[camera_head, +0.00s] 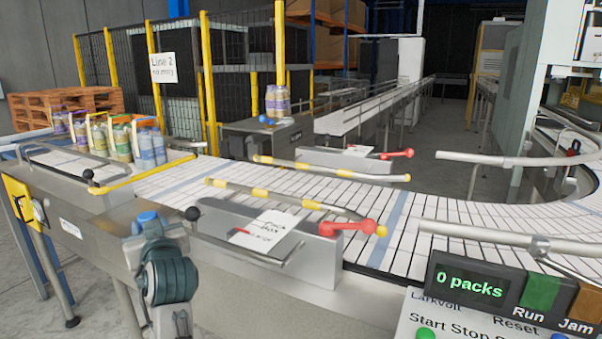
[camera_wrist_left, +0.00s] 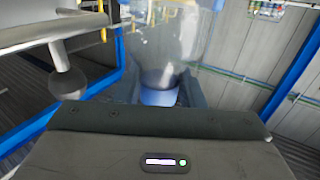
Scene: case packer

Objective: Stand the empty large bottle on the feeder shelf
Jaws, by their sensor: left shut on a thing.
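In the left wrist view, my left gripper (camera_wrist_left: 158,98) is shut on a large clear bottle (camera_wrist_left: 168,45). The bottle looks empty and see-through. A blue part of it (camera_wrist_left: 160,95) shows between the fingers, and its far end runs out of the top of the picture. My right gripper is not in view.
The conveyor (camera_head: 320,196) curves away right between guide rails with black and red knobs (camera_head: 335,228). Carriers of coloured bottles (camera_head: 122,142) stand at its left end. A control panel (camera_head: 500,285) reads 0 packs.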

